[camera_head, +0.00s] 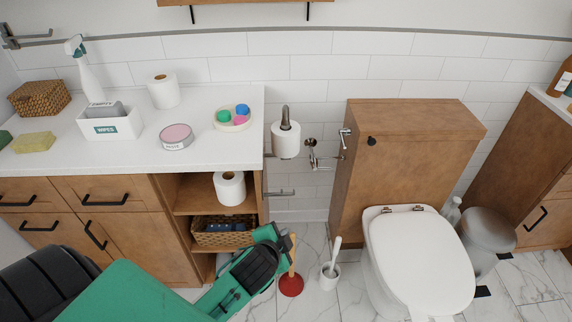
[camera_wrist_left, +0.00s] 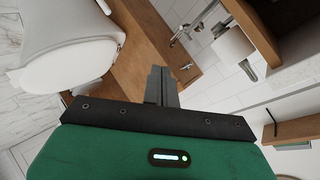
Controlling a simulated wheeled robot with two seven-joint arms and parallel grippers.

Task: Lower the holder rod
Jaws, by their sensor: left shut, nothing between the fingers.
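A grey rod (camera_head: 286,114) stands upright through a white toilet roll (camera_head: 286,141) beside the counter's right end. A lower metal bar (camera_head: 280,193) sticks out level by the cabinet side; I cannot tell which of these the task's holder rod is. The roll also shows in the left wrist view (camera_wrist_left: 234,46). My left gripper (camera_wrist_left: 160,86) is shut and empty, its grey fingers in front of the wooden toilet casing and white tile. In the head view my green left arm reaches in below the bar, apart from it; its fingertips are hard to make out. My right gripper is not in view.
A chrome wall fitting (camera_head: 313,155) sits between roll and wooden toilet casing (camera_head: 375,180). A red plunger (camera_head: 291,285) and toilet brush (camera_head: 330,275) stand on the floor near my left arm. The toilet (camera_head: 415,255) is at right. The counter (camera_head: 215,150) holds several items.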

